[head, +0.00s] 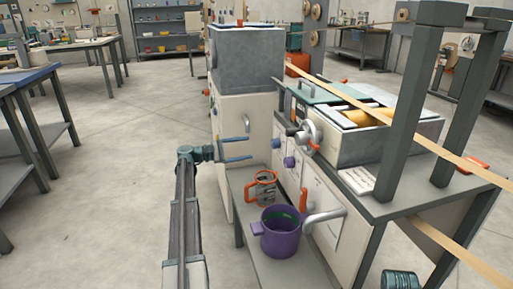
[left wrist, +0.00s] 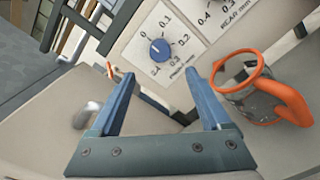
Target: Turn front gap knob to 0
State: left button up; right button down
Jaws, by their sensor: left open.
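The front gap knob (left wrist: 160,49) is a round blue knob on a white dial plate in the left wrist view, with marks from 0 up around it. I cannot tell its exact setting, though its pale mark seems to lie to the upper left. In the left wrist view the knob shows beyond the open fingers (left wrist: 168,88). My right gripper is not in view.
The rear dial plate (left wrist: 232,12) is right of the front one. An orange-rimmed mug (head: 262,188) and a purple pot (head: 283,232) stand on the low shelf below the panel. A crank handwheel (head: 308,135) sticks out above the knobs. The floor at left is clear.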

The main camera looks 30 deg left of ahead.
pick_arm(q)
jog(key=shift+v, duration=1.15)
